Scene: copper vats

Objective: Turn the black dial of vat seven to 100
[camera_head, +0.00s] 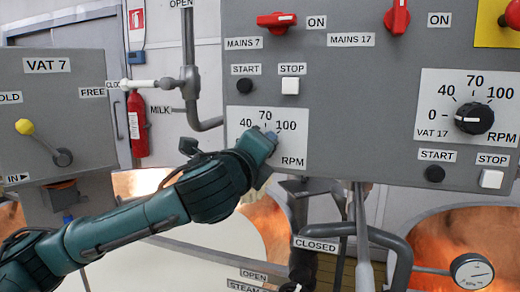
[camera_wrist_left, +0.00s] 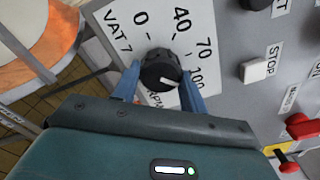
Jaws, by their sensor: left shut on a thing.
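The black dial of vat seven (camera_wrist_left: 160,70) sits on a white scale plate (camera_wrist_left: 118,30) marked 0, 40, 70 and 100. My left gripper (camera_head: 270,136) is at this dial, and its two blue fingers are shut on it, one on each side, in the left wrist view. The dial's white mark points to the lower right, on the side of the 100 label (camera_wrist_left: 197,78). I cannot tell its exact reading. In the head view my gripper hides the dial, with 40, 70, 100 and RPM showing around it. My right gripper is not in view.
The grey panel also carries the START button (camera_head: 244,85), STOP button (camera_head: 290,86), red MAINS 7 switch (camera_head: 277,20) and vat 17's black dial (camera_head: 474,118). Pipes and a gauge (camera_head: 472,271) are below. A yellow-knobbed lever (camera_head: 25,127) is at left.

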